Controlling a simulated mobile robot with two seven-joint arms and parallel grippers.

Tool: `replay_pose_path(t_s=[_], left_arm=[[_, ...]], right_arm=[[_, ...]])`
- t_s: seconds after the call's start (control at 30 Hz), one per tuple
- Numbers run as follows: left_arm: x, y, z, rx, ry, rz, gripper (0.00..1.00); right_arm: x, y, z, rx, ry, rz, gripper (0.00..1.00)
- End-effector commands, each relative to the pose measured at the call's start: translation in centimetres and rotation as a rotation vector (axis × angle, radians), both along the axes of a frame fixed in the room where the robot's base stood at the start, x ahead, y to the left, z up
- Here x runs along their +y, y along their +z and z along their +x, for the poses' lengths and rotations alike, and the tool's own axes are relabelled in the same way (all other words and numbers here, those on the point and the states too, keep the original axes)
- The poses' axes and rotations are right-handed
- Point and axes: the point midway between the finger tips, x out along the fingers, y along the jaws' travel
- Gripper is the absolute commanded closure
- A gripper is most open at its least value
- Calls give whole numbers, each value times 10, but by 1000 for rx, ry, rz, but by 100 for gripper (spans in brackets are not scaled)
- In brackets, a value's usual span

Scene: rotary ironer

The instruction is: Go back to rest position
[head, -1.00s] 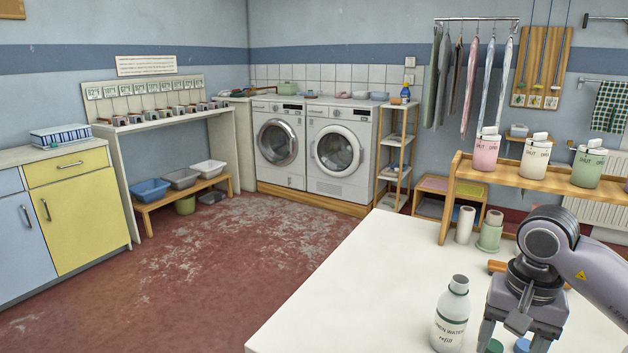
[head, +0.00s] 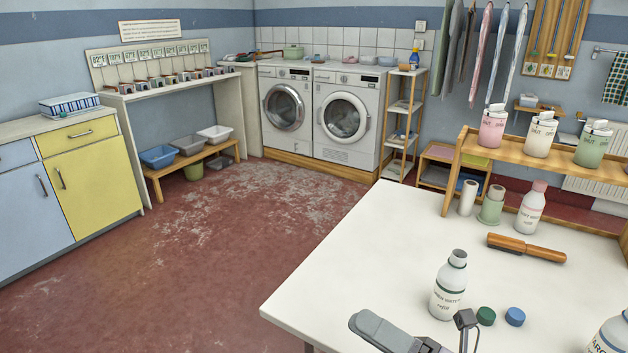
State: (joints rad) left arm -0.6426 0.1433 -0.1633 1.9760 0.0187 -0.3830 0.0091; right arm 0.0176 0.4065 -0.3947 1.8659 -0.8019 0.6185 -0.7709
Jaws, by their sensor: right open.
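My right gripper (head: 418,336) is low at the bottom edge of the head view, partly cut off. Its jaws are apart with nothing seen between them. It is in front of a white linen water bottle (head: 447,288), which stands upright on the white table (head: 350,262) with a grey top. I cannot tell whether gripper and bottle touch. A green cap (head: 486,316) and a blue cap (head: 515,316) lie to the right of the bottle. My left gripper is not in view.
Another bottle (head: 610,337) is cut off at bottom right. The table's left part and the red floor (head: 190,260) are clear.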

Motion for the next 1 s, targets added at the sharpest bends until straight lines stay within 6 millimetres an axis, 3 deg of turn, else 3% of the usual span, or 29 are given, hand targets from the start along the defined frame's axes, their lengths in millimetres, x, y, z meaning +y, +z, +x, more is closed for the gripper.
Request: replay_pose_path(t_s=[0.03, 0.17, 0.27, 0.4, 0.53, 0.7, 1.0], left_arm=[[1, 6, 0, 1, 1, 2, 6], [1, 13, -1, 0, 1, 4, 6], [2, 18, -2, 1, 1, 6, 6], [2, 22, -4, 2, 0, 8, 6], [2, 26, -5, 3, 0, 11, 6], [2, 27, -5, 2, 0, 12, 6], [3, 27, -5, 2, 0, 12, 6]], right_arm=[[-12, -6, 4, 180, -67, 123, 37], [-50, -46, 12, 635, -236, 442, 37], [-79, -92, 1, 980, -370, 697, 37], [-109, -160, -39, 1397, -558, 1033, 37], [-121, -204, -82, 1660, -695, 1271, 37], [-124, -229, -113, 1808, -785, 1416, 37], [-124, -230, -115, 1818, -791, 1425, 37]])
